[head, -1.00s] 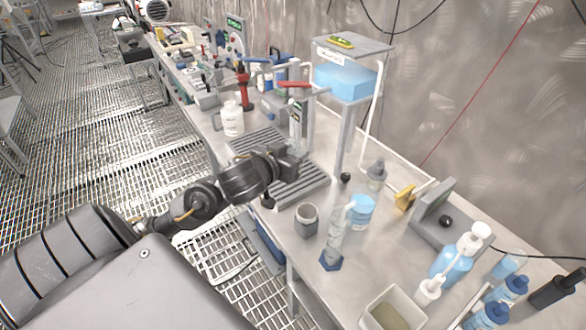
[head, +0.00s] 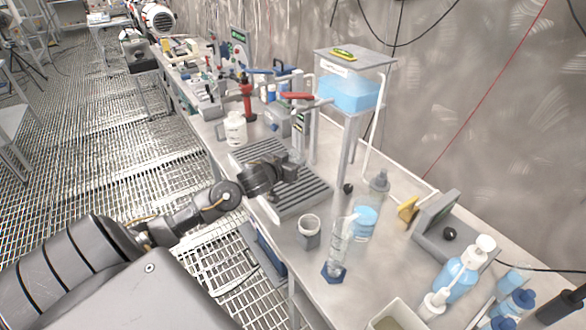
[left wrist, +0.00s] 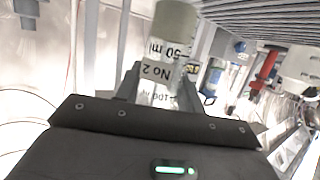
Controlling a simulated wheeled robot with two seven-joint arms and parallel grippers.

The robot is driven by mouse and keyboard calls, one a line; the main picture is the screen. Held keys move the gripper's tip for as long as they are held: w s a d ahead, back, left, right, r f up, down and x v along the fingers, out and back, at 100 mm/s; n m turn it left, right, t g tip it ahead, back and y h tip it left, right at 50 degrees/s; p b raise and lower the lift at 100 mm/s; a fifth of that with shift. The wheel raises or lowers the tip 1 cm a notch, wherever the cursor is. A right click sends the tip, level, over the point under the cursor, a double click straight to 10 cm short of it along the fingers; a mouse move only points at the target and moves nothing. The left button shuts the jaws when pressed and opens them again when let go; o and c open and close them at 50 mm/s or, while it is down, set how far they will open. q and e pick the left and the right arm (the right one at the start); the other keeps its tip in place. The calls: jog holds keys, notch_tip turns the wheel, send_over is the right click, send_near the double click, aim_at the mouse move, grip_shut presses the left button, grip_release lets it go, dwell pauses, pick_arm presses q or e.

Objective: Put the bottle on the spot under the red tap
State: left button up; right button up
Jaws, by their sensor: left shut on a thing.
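My left gripper (head: 292,170) is over the grey slatted tray (head: 312,200) on the bench. In the left wrist view, its fingers (left wrist: 160,88) are shut on a clear bottle (left wrist: 158,72) with a "No 2" label, "50 ml" and "100 ml" marks and a grey-green end. In the head view, the gripper mostly hides the bottle, and I cannot tell its gap to the tray. The spot below the tap is not clearly visible. My right gripper is not in view.
A white bottle (head: 236,130) stands left of the tray. A grey cup (head: 308,230), a clear cylinder on a blue foot (head: 335,270) and a blue-filled beaker (head: 364,222) stand nearer. A red stand (head: 247,100) is farther back. The tank's leg (head: 347,145) rises right of the tray.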

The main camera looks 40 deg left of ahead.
pick_arm(q)
jog(key=shift+f, duration=1.55)
jog(key=shift+f, duration=0.1)
jog(key=o, duration=1)
jog(key=v, duration=1.2)
